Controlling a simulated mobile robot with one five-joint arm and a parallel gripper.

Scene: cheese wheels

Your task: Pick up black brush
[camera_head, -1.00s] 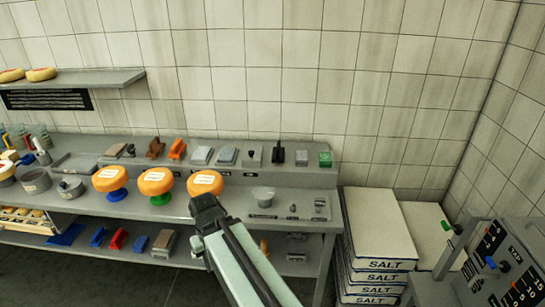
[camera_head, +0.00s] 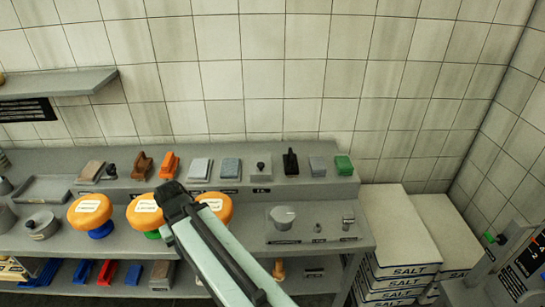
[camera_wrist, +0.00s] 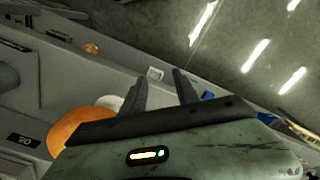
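The black brush (camera_head: 290,162) stands on the raised back ledge of the counter in the head view, between a grey block with a small black knob and a plain grey block. My gripper (camera_head: 172,193) is in front of the orange-topped items, left of the brush and lower in the picture, well apart from it. In the wrist view my gripper (camera_wrist: 161,84) has its two fingers apart with nothing between them. The brush is not identifiable in the wrist view.
Orange-topped items (camera_head: 91,211) stand along the counter (camera_head: 335,240). An orange block (camera_head: 169,164) and a green block (camera_head: 344,164) share the ledge with several others. A round grey knob (camera_head: 283,217) is on the right. Stacked salt bags (camera_head: 397,232) stand beside the counter.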

